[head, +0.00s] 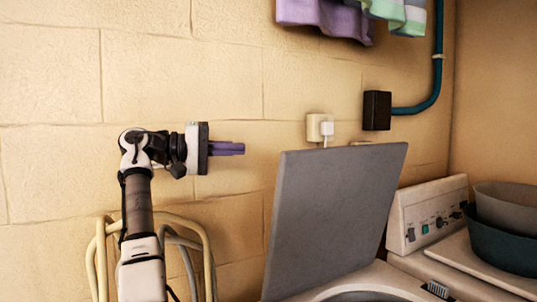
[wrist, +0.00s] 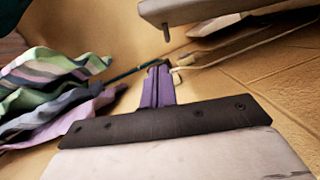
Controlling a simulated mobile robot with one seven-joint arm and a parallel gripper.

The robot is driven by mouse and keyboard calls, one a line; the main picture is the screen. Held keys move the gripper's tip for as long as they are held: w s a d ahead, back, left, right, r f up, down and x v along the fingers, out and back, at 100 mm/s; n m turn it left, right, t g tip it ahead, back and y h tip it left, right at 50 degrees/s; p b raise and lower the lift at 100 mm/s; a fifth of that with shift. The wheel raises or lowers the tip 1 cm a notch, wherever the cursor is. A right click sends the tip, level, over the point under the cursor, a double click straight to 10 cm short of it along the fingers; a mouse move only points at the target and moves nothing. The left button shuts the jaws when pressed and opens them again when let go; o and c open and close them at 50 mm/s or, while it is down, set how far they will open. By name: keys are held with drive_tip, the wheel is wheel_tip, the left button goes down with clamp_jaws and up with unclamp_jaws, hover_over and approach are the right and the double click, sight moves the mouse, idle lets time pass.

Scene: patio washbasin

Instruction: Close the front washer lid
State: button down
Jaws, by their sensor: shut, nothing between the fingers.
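The washer lid (head: 335,215) is a flat grey panel standing raised and tilted at the centre right of the head view. Below it, part of the washer's round opening (head: 365,295) shows at the bottom edge. My gripper (head: 243,149) is shut and empty, its purple fingers pointing right, in front of the block wall. In the picture it is left of the lid and near the height of its top edge, apart from it. In the wrist view the shut fingers (wrist: 158,70) touch nothing. A pale slab edge (wrist: 215,8) at the top there may be the lid; I cannot tell.
A control panel (head: 428,215) and stacked basins (head: 505,238) are at the right. Hoses (head: 205,250) hang behind my arm. Cloths (head: 325,15) hang above and show in the wrist view (wrist: 50,100). Bare wall surrounds my gripper.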

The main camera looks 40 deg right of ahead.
drive_tip(key=s+d+f+p, duration=0.1)
drive_tip(key=s+d+p, duration=0.1)
drive_tip(key=s+d, duration=0.4)
drive_tip(key=shift+d+f, duration=0.2)
drive_tip(key=shift+s, duration=0.15)
idle(0.4)
